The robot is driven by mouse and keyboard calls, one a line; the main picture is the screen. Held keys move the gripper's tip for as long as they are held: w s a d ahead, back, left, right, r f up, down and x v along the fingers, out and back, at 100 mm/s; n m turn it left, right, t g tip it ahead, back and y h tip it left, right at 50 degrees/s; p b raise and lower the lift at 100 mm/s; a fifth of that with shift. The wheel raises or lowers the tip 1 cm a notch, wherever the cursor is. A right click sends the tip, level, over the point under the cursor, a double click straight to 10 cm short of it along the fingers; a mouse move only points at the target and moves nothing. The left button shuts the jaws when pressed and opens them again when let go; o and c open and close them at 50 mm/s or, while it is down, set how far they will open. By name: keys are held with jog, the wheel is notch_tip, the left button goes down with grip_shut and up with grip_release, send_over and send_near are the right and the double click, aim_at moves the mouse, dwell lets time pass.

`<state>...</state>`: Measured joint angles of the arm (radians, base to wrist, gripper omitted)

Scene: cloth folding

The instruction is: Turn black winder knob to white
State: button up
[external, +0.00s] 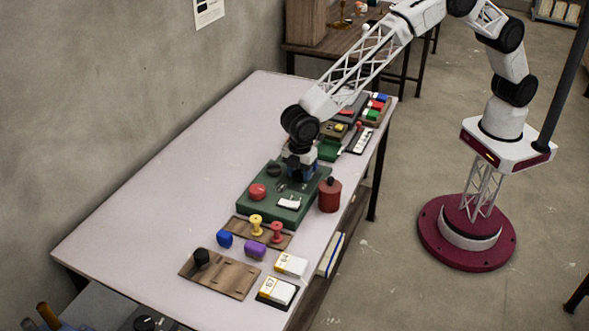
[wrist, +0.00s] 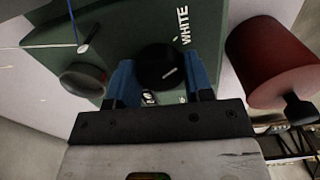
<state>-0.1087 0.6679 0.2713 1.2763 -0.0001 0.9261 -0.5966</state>
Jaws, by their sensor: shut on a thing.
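The black winder knob (wrist: 160,67) is on a green board, with a pale pointer line on its face. The word WHITE (wrist: 184,26) is printed beside it on the board. My gripper (wrist: 162,80) has its blue fingers on either side of the knob and is shut on it. In the external view my gripper (external: 301,168) reaches down onto the far right part of the green board (external: 248,212). The knob is hidden behind my gripper there.
A red cylinder with a black top (external: 329,195) stands close to the board's right edge. A red button (external: 257,192) and a white block (external: 289,203) are on the board. Yellow and red spools (external: 256,225) stand in front. The table's left side is clear.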

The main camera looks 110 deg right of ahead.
aim_at(300, 172)
jog(key=shift+n, duration=1.6)
jog(key=o, duration=0.9)
jog(key=shift+o, duration=0.2)
jog(key=shift+r, duration=0.1)
notch_tip(300, 172, up, 7)
jog(key=shift+r, duration=0.3)
jog(key=shift+r, duration=0.1)
